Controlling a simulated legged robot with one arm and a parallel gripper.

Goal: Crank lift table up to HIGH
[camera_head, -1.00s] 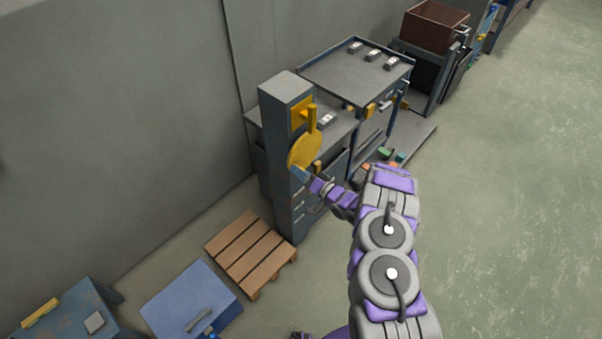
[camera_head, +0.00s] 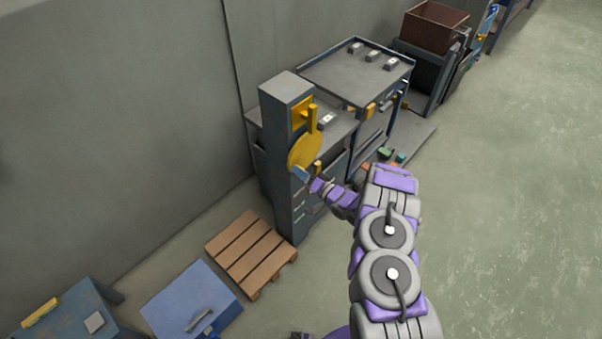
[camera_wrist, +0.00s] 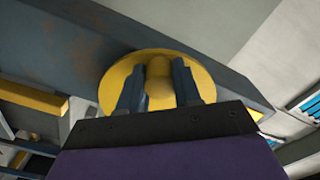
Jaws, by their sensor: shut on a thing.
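The yellow crank wheel (camera_head: 304,150) is on the side of a dark grey upright column (camera_head: 281,150). My gripper (camera_head: 305,178) is at the wheel's lower edge. In the wrist view my gripper (camera_wrist: 160,80) has its two fingers on either side of the yellow crank knob (camera_wrist: 158,68), shut on it, with the yellow disc (camera_wrist: 115,88) behind. A yellow upright piece (camera_head: 312,118) stands at the wheel's top. A grey table surface (camera_head: 341,128) with a small metal block on it is just behind the column; the column partly hides it.
A taller grey bench (camera_head: 335,72) with several metal blocks is behind. A wooden pallet (camera_head: 250,253) lies on the floor at lower left, near a blue box (camera_head: 185,297). A brown bin (camera_head: 434,25) is at the back. Open floor (camera_head: 510,200) lies to the right.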

